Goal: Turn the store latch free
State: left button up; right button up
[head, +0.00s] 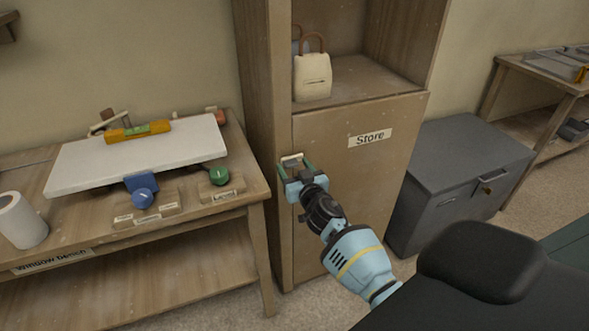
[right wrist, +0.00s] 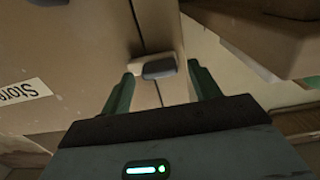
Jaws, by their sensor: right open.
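The store cupboard door (head: 350,190) is shut and carries a label reading "Store" (head: 370,138). The store latch (head: 291,158) is a small pale bar at the upper left edge of the door. In the right wrist view the latch (right wrist: 159,68) shows as a small grey block by the door seam. My right gripper (head: 296,168) is open in front of it. Its green fingers (right wrist: 162,88) stand on either side of the latch, with gaps visible. Whether the fingertips reach past the latch is hard to tell. My left gripper is not in view.
A window bench (head: 258,190) stands left, with a white board (head: 85,165), a yellow level (head: 138,132), blue and green knobs and a white roll (head: 20,220). A cream bag (head: 312,78) sits on the open shelf above the door. A grey cabinet (head: 465,160) stands right.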

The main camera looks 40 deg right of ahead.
jog(key=c, duration=1)
